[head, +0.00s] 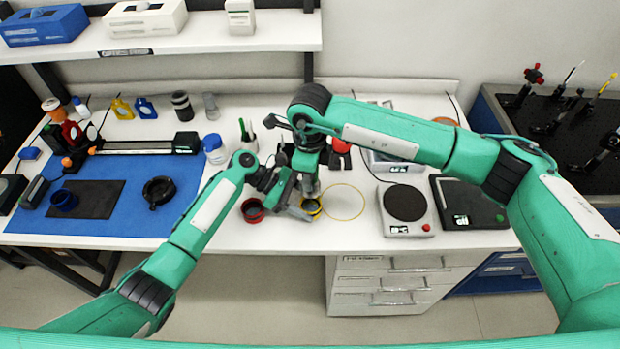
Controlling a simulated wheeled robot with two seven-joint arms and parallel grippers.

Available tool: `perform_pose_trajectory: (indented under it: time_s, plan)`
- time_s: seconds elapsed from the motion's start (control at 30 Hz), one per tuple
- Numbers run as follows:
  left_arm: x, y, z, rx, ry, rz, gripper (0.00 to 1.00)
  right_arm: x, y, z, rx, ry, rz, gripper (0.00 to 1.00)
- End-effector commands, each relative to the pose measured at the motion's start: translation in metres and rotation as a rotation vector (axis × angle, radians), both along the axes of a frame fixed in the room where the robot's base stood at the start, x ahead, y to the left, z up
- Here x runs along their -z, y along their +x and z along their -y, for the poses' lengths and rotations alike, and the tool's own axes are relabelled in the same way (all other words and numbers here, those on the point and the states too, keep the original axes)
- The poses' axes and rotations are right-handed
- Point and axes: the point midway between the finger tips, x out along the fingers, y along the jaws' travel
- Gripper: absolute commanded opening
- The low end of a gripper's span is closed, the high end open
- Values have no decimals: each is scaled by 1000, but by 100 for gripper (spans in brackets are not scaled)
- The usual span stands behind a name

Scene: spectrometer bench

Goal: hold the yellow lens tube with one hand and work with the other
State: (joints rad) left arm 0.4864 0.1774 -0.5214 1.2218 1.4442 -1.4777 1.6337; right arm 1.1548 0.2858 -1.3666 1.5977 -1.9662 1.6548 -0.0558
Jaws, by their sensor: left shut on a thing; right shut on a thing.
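The yellow lens tube (312,207) is a short dark cup with a yellow rim, near the front edge of the white bench. My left gripper (304,212) reaches in from the left, low down, and is shut on the tube's side. My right gripper (310,190) points down from above, right over the tube. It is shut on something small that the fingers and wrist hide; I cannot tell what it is. Whether that thing touches the tube is also unclear.
A red-rimmed cup (253,210) stands left of the tube. A thin yellow circle (343,202) is marked to the right, with a round-plate device (405,204) beyond it. A blue mat (110,222) with a black ring (159,191) lies left.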

Motion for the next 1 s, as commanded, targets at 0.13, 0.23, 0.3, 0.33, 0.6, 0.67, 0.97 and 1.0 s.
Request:
perform_pose_trajectory:
  time_s: [0.13, 0.23, 0.3, 0.33, 0.6, 0.67, 0.97, 1.0]
  plan:
    - [0, 0, 0, 0, 0, 0, 39, -2, 0, 0, 0, 0, 0, 0]
    - [0, 0, 0, 0, 0, 0, 39, -2, 0, 0, 0, 0, 0, 0]
    - [0, 0, 0, 0, 0, 0, 66, -2, 0, 0, 0, 0, 0, 0]
    - [0, 0, 0, 0, 0, 0, 71, -2, 0, 0, 0, 0, 0, 0]
    - [0, 0, 0, 0, 0, 0, 77, -2, 0, 0, 0, 0, 0, 0]
    - [-1, 0, -1, 0, 0, 0, 77, -2, 0, 0, 0, 0, 0, 0]
    - [-21, 13, -38, -3, 1, 2, 77, -2, 0, 0, 0, 0, 0, 0]
    - [-26, 15, -46, -3, 2, 2, 77, -2, 0, 0, 0, 0, 0, 0]
